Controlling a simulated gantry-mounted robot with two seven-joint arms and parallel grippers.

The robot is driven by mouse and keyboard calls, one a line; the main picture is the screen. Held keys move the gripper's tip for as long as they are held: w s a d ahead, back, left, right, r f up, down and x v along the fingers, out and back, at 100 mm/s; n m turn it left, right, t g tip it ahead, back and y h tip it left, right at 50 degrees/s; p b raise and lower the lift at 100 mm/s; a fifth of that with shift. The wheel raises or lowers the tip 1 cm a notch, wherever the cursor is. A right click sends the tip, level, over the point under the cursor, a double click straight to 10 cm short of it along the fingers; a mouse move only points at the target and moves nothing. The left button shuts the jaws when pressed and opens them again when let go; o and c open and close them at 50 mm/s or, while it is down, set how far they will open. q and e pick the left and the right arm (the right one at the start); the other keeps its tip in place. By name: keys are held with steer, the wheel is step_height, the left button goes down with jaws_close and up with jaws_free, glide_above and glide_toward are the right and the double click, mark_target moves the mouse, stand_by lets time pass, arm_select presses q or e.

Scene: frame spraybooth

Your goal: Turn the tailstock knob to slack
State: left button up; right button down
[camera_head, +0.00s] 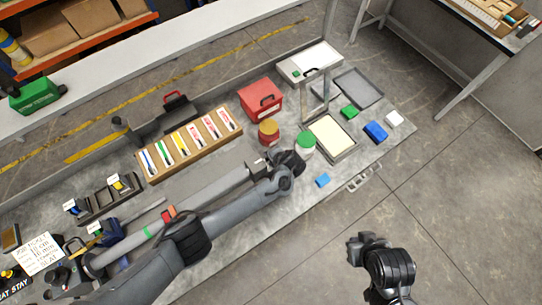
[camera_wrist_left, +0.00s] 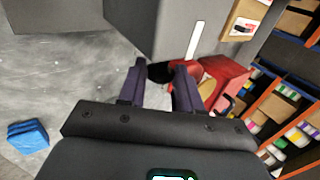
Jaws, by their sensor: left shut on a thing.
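The tailstock is a grey block, large in the left wrist view (camera_wrist_left: 160,28), with a white stripe on its face. The tailstock knob (camera_wrist_left: 160,72) is dark and sits between my left fingers, which partly hide it. My left gripper (camera_wrist_left: 159,84) is shut on the knob. In the head view my left gripper (camera_head: 270,160) is at the far end of my outstretched left arm, and the knob is hidden there. My right gripper (camera_head: 357,243) hangs over the floor right of the bench, away from the tailstock. Its fingers are too unclear to judge.
Close beyond my left gripper stand a red-and-yellow jar (camera_head: 268,131) and a green-lidded jar (camera_head: 305,143). A red toolbox (camera_head: 261,99) and a wooden marker rack (camera_head: 190,144) stand behind. A blue block (camera_head: 323,180) lies near the bench's front edge.

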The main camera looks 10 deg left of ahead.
stand_by(0.4)
arm_select(q)
steer(key=o, duration=1)
steer(key=shift+o, duration=0.2)
steer(key=shift+r, duration=0.1)
steer(key=v, duration=1)
steer(key=shift+s+d+p, duration=0.25)
steer(key=shift+s+p, duration=0.05)
steer(key=shift+p, duration=0.1)
steer(key=shift+r, duration=0.15)
